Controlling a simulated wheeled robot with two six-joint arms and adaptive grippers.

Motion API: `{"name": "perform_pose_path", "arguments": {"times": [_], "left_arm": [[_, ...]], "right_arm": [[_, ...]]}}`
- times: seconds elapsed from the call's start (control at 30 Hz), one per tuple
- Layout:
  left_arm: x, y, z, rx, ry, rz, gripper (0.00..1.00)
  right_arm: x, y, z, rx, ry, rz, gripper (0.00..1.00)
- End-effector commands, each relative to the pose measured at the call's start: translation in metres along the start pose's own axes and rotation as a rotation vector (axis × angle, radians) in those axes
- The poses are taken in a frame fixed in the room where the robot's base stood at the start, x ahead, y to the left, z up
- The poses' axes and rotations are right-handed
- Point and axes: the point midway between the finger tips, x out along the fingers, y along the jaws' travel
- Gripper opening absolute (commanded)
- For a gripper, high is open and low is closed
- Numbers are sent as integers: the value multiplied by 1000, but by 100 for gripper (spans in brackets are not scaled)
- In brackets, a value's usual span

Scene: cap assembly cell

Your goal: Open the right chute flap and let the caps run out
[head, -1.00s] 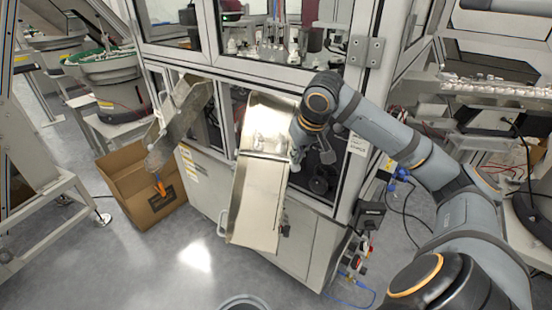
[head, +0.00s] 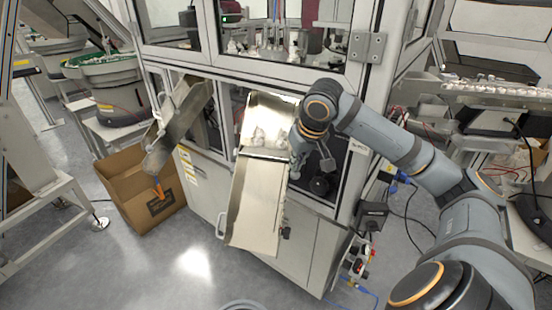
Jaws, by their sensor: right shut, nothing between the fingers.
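The right chute (head: 257,206) slopes down from the machine in the middle of the head view. White caps (head: 258,138) lie in its upper part, above a crosswise edge where the flap seems to be. I cannot tell whether the flap is open. The lower part of the chute looks bare. My right gripper (head: 296,164) is shut and empty at the right side wall of the chute, near that crosswise edge. I cannot tell whether it touches the chute or flap. My left gripper is not in view.
A second chute (head: 180,123) on the left ends above an open cardboard box (head: 140,196). The machine's cabinet front (head: 312,240) stands behind and right of the right chute. The grey floor (head: 190,265) in front is mostly clear. A round rim shows at the bottom edge.

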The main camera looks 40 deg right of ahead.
Motion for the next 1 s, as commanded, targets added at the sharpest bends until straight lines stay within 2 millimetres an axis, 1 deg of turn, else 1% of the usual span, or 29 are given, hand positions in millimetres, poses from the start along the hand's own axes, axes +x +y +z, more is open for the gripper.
{"name": "perform_pose_path", "arguments": {"times": [0.03, 0.23, 0.67, 1.0], "left_arm": [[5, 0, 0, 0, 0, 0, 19], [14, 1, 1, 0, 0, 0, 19], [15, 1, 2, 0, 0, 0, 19], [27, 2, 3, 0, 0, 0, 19]], "right_arm": [[5, 0, 2, 0, 0, 1, 0], [14, 0, 6, 0, 0, 1, 0], [16, 0, 6, 0, 0, 1, 0], [31, 2, 10, 0, 0, 1, 0]]}}
